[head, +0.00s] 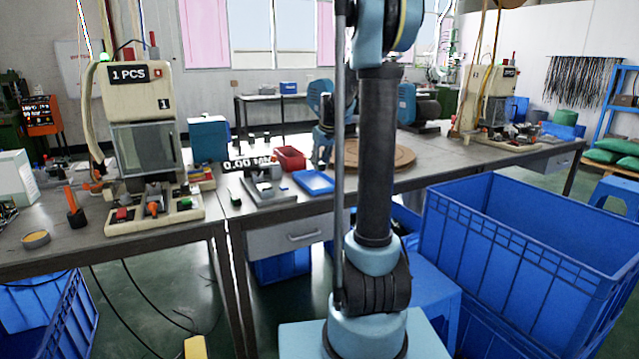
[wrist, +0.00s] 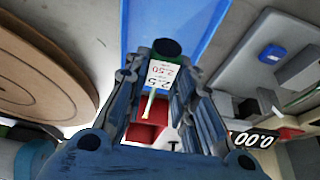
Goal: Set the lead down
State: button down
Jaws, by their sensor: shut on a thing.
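My gripper (wrist: 160,72) is shut on the lead (wrist: 166,48), which sits between its two blue-grey fingers in the wrist view. The lead shows a dark round end, a white printed tag and a thin pale strand; the rest is hidden by the fingers. Behind the lead in the wrist view is a blue tray (wrist: 198,14). In the head view the blue tray (head: 320,184) lies on the bench, and my gripper appears small, just above and behind it.
A red bin (head: 289,158) stands left of my gripper, with a scale (head: 268,190) and its display (head: 249,163) nearer. A round wooden board (head: 385,153) lies to the right, partly behind my arm. The moulding press (head: 140,130) stands at left; a large blue crate (head: 520,260) at right.

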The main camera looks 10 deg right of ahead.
jog(key=shift+f, duration=3.6)
jog(key=c, duration=1.3)
grip_release()
jog(key=shift+f, duration=0.1)
jog(key=shift+c, duration=0.2)
